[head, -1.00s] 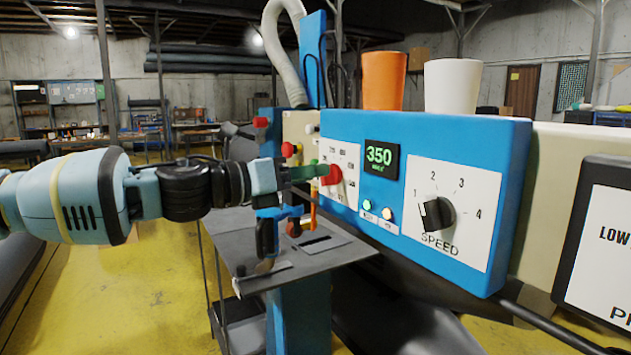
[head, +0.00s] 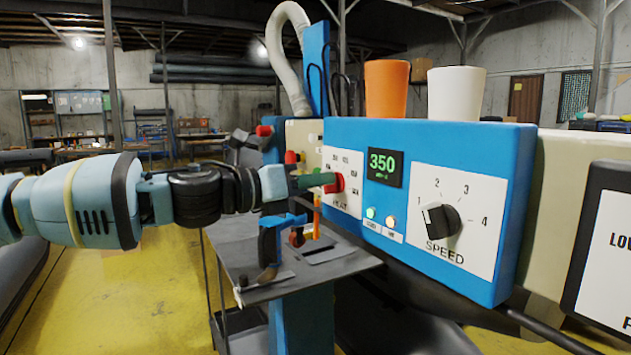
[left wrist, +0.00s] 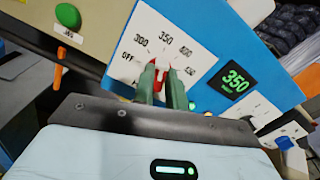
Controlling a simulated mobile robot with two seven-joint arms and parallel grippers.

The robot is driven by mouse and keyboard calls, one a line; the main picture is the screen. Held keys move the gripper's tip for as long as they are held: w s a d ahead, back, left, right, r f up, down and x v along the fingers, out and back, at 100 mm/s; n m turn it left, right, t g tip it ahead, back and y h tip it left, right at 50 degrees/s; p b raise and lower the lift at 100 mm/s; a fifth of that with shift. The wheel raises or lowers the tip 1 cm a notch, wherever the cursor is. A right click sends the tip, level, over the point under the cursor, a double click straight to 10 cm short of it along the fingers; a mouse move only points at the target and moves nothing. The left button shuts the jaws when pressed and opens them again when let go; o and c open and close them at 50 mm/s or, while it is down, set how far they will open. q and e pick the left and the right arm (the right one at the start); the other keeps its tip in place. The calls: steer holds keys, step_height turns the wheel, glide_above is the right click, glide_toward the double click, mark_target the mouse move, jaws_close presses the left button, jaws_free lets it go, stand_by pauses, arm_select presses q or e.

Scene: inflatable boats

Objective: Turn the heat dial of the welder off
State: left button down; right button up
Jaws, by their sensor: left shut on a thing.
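The welder's blue control box (head: 385,210) stands in the middle of the head view. Its red heat dial (head: 338,183) sits on a white plate at the box's left side. My left gripper (head: 322,181) comes in from the left, with its green fingers shut on the dial. In the left wrist view the fingers (left wrist: 161,85) lie on both sides of the red dial (left wrist: 160,65), below the marks OFF, 300, 350 and 400. The fingers hide part of the dial, so its exact setting is hard to read. The green display (head: 383,163) reads 350. My right gripper is out of view.
The black speed dial (head: 440,219) is right of the display. An orange cup (head: 386,90) and a white cup (head: 456,94) stand on the box. A grey table (head: 330,265) with a blue-handled tool (head: 270,242) is below my left gripper. Yellow floor is open at left.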

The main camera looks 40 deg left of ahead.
arm_select(q)
steer(key=shift+n, duration=0.3)
steer(key=shift+a+f+n+b, duration=0.1)
steer(key=shift+f+n+b, duration=0.05)
steer(key=shift+n, duration=2.4)
steer(key=shift+a+f+n+b, duration=0.1)
steer(key=shift+f+n+b, duration=0.1)
steer(key=shift+n, duration=2.4)
steer(key=shift+f+n+b, duration=0.1)
steer(key=shift+n+b, duration=0.05)
steer(key=shift+n, duration=2.4)
steer(key=c, duration=1.4)
jaws_free()
steer(key=shift+w, duration=0.1)
steer(key=shift+c, duration=0.2)
